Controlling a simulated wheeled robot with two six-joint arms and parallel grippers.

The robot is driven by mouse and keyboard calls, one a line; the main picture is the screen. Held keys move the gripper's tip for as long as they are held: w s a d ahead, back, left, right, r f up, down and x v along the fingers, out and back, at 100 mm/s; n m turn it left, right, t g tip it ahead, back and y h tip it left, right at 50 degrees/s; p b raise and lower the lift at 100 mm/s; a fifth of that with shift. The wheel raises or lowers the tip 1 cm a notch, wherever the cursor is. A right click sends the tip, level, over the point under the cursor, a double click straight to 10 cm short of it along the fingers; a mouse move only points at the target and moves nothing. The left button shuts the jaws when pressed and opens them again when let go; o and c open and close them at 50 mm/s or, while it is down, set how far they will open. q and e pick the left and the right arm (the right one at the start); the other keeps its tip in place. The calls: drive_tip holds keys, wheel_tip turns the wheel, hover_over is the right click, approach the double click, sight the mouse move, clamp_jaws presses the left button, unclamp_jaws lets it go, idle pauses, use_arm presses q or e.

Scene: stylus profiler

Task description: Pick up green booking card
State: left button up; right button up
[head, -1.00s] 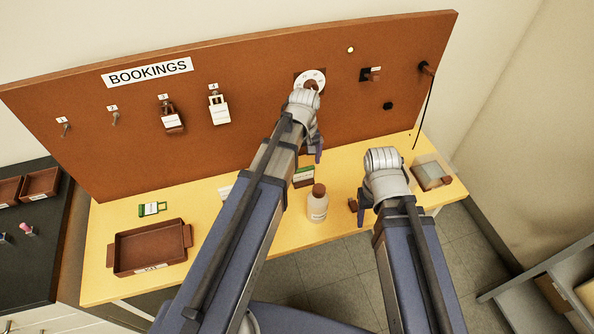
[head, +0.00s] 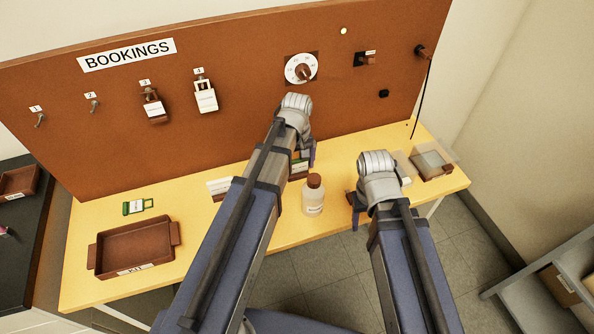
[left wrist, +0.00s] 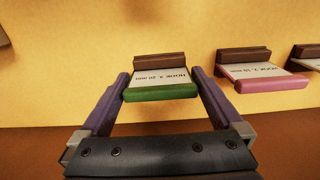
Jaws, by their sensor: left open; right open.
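The green booking card (left wrist: 160,93) has a white face with print and a green edge, and it sits against a brown block. It shows between the two open fingers of my left gripper (left wrist: 158,80) in the left wrist view, one finger on each side. In the head view the card (head: 299,167) is partly hidden by my left gripper (head: 308,156), just in front of the board. My right gripper (head: 356,208) is over the right part of the table, its fingers mostly hidden by its wrist.
A pink-edged card (left wrist: 268,83) stands beside the green one. A bottle (head: 313,195) stands between my arms. A brown tray (head: 176,234) and a green tag (head: 127,208) lie at the left. A clear-lidded box (head: 432,165) is at the right. The brown board (head: 240,140) rises behind.

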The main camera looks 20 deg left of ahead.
sight(297, 160)
use_arm(q)
drive_tip(key=shift+f, duration=0.75)
drive_tip(key=shift+r, duration=0.1)
use_arm(e)
drive_tip(key=shift+f, duration=0.7)
use_arm(q)
drive_tip(key=c, duration=0.9)
drive_tip(key=shift+c, duration=0.2)
drive_tip(key=shift+r, duration=0.1)
use_arm(e)
drive_tip(key=shift+r, duration=0.1)
use_arm(q)
wheel_tip(297, 160, up, 10)
drive_tip(key=p, duration=0.9)
drive_tip(key=shift+p, duration=0.4)
use_arm(e)
wheel_tip(297, 160, up, 10)
